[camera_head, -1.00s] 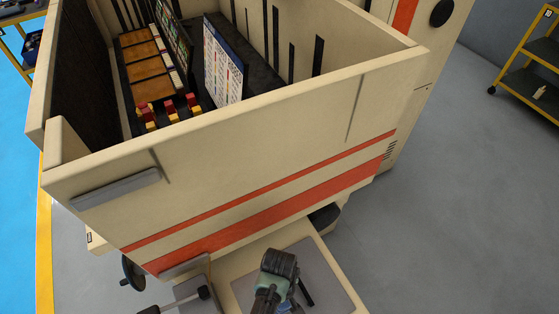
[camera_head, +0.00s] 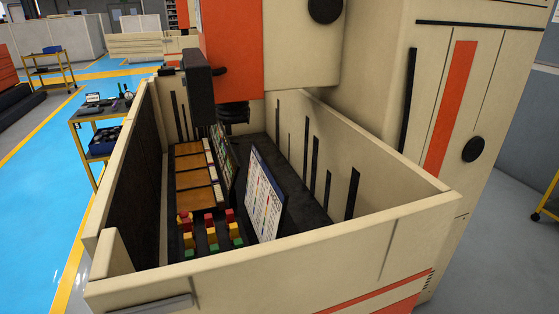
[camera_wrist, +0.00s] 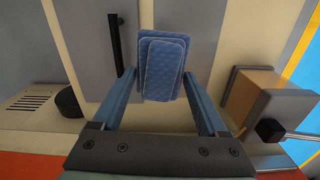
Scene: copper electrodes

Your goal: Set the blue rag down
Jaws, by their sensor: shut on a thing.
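The blue rag (camera_wrist: 163,72) shows in the wrist view as a folded, quilted blue pad. It sits between the fingertips of my gripper (camera_wrist: 158,80), which is shut on it. The fingers stand apart by the width of the rag. A beige and grey surface shows behind the rag; I cannot tell how far the rag is from it. Neither the rag nor my gripper is in the head view.
In the wrist view, a black bar (camera_wrist: 115,45) is left of the rag, a box-shaped block (camera_wrist: 262,104) right. The head view shows the machine's open enclosure (camera_head: 345,240) with orange blocks (camera_head: 195,163) inside and a cart (camera_head: 100,130) to its left.

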